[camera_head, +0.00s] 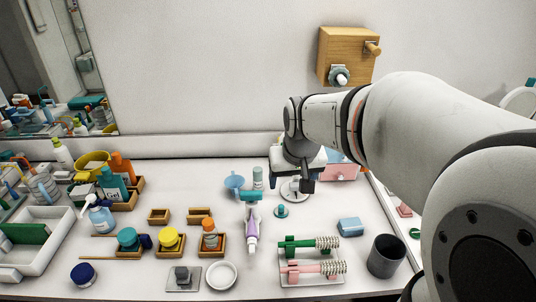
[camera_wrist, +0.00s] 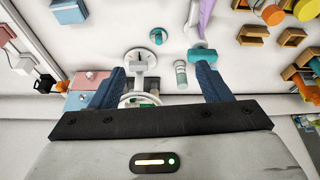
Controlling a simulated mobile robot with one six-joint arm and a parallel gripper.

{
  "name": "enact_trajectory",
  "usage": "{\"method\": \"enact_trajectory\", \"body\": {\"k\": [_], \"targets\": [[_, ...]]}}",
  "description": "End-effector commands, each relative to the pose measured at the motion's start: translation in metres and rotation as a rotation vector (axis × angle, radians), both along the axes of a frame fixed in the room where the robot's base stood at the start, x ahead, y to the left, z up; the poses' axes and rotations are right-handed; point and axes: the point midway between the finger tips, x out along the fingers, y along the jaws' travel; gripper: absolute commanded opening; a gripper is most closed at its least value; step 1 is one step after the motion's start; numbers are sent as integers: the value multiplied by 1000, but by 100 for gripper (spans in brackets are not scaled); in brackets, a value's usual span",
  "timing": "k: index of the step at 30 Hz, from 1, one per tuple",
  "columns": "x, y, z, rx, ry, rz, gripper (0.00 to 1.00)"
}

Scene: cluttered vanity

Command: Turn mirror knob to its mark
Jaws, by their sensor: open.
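A small round stand, seemingly the mirror, has a pale disc base (camera_head: 294,191) partly hidden under my gripper in the head view. In the wrist view its disc base (camera_wrist: 141,53), a pale stem and a ring (camera_wrist: 140,99) show near the left finger. I cannot make out for sure which part is the mirror knob, nor its mark. My gripper (camera_head: 292,181) points down over the stand. In the wrist view my gripper (camera_wrist: 160,72) has its dark fingers wide apart, holding nothing. The stand lies towards the left finger; whether they touch is unclear.
A pale teal-capped cylinder (camera_wrist: 181,75) stands between the fingers' lines of view. A pink box (camera_head: 340,170) is close behind my gripper. A wooden box (camera_head: 347,45) with a grey dial (camera_head: 339,75) hangs on the wall. A purple tube (camera_head: 252,228) lies in front.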

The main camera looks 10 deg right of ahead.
Motion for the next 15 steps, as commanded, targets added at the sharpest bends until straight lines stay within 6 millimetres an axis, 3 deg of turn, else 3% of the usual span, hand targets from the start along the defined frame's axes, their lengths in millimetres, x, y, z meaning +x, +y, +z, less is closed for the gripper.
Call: {"method": "enact_trajectory", "body": {"k": [1,6,10,15], "targets": [[25,-12,-26,0,1,-21,71],[91,-47,-68,-2,-23,-71,71],[123,-67,-91,-4,-37,-96,71],[140,-79,-106,-5,-44,-109,71]]}}
